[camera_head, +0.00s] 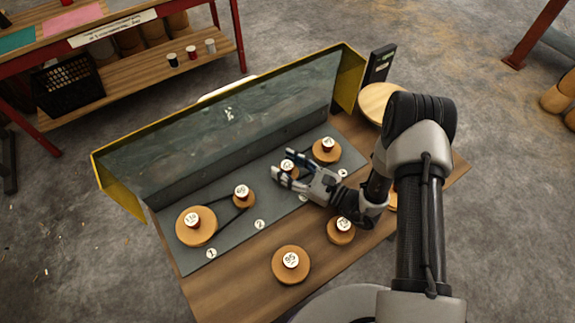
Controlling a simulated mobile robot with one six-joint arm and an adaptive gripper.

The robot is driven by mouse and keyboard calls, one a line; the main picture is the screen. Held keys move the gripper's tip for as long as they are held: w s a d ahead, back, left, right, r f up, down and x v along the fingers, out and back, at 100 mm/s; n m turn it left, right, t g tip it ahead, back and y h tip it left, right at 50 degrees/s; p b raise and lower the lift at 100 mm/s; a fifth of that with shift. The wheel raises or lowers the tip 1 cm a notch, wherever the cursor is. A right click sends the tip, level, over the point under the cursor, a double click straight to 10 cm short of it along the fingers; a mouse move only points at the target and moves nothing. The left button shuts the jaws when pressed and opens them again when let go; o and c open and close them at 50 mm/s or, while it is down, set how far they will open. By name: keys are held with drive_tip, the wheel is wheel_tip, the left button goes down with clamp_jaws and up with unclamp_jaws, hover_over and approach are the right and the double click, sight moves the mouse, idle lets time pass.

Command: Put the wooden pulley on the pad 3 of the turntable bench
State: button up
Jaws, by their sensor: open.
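Another pulley (326,150) sits at the panel's right. My gripper (276,163) is open around or just above a small pulley (288,166); contact cannot be told. Two pulleys lie on the wooden front, one large (291,265) and one smaller (341,231). Marks 1 (211,253) and 2 (260,224) are readable; mark 3 (303,197) is mostly covered by my gripper.
A yellow-edged clear guard (225,120) stands tilted behind the panel. A round wooden disc (380,101) is at the bench's back right, partly behind my arm. The wooden front left (222,290) is clear. A red-framed shelf (130,80) stands apart at upper left.

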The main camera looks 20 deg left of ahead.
drive_tip(key=shift+d+r, duration=0.15)
drive_tip(key=shift+d, duration=0.05)
drive_tip(key=p+v, duration=0.3)
drive_tip(key=v, duration=0.8)
drive_tip(key=shift+s+d, duration=0.15)
drive_tip(key=shift+d, duration=0.15)
drive_tip(key=s+r+n+g+h, duration=0.3)
drive_tip(key=s+r+n+g, duration=0.3)
drive_tip(key=r, duration=0.4)
drive_tip(key=s+r+n+g+h, duration=0.3)
drive_tip(key=r+n+g, duration=0.1)
drive_tip(key=r+n, duration=0.5)
drive_tip(key=s+d+r+n+t+h, duration=0.3)
drive_tip(key=d+r+t+h, duration=0.1)
drive_tip(key=d, duration=0.4)
drive_tip(key=s+d+r+n+t+h, duration=0.3)
drive_tip(key=s+d+r+t+h, duration=0.1)
drive_tip(key=d+r+h, duration=0.3)
drive_tip(key=shift+s+d+r+n+t, duration=0.2)
drive_tip(key=shift+d+r+n+t, duration=0.15)
drive_tip(key=shift+r+t, duration=0.4)
drive_tip(key=shift+r+g, duration=0.1)
drive_tip(key=shift+g, duration=0.15)
drive_tip(key=shift+c, duration=0.3)
